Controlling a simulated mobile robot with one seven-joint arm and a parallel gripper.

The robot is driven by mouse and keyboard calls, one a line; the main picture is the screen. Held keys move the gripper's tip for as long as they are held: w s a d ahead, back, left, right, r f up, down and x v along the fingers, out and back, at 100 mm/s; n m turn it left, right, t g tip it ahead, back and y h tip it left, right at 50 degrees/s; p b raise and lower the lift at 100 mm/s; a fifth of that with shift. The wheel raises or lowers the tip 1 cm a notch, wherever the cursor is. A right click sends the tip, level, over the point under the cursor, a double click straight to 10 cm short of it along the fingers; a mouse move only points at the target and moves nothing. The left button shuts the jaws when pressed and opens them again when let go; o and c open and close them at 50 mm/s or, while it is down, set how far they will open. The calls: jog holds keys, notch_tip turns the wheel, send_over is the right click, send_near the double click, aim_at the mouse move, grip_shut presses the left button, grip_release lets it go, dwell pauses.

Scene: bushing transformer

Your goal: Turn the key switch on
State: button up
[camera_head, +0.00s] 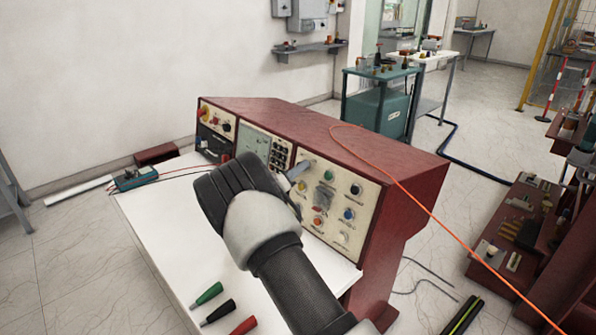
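The red console (405,175) has a cream right-hand panel (335,190) with several coloured buttons and knobs. I cannot single out the key switch; it may be one of the small dark controls or lie behind my gripper. My gripper (298,172) is at the upper left of this panel, with a pale grey finger part close to its face. The dark wrist and arm come up from the lower right and cover part of the console. Whether the fingers touch a control, or are open or shut, cannot be seen.
A green button (328,175) and a blue one (349,214) show on the panel. The white desktop (165,240) bears green, black and red handles at its front and a teal meter (135,178) at the back. An orange cable (435,215) crosses the console's right side.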

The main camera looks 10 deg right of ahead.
jog(key=shift+w+d, duration=0.15)
grip_shut()
jog(key=shift+f+m+b, duration=0.1)
jog(key=shift+m+b, duration=0.2)
jog(key=shift+b, duration=0.1)
jog(key=m+g+h+b, duration=0.1)
jog(key=m+g+b, duration=0.1)
jog(key=m, duration=0.5)
jog(key=m+g+h+b, duration=0.2)
jog(key=m+b, duration=0.3)
jog(key=m, duration=0.2)
jog(key=m+g+h+b, duration=0.1)
jog(key=m+g+b, duration=0.1)
jog(key=m, duration=0.5)
jog(key=shift+w+a+m+g+h+b, duration=0.3)
jog(key=shift+w+m+g+b, duration=0.1)
jog(key=shift+b, duration=0.45)
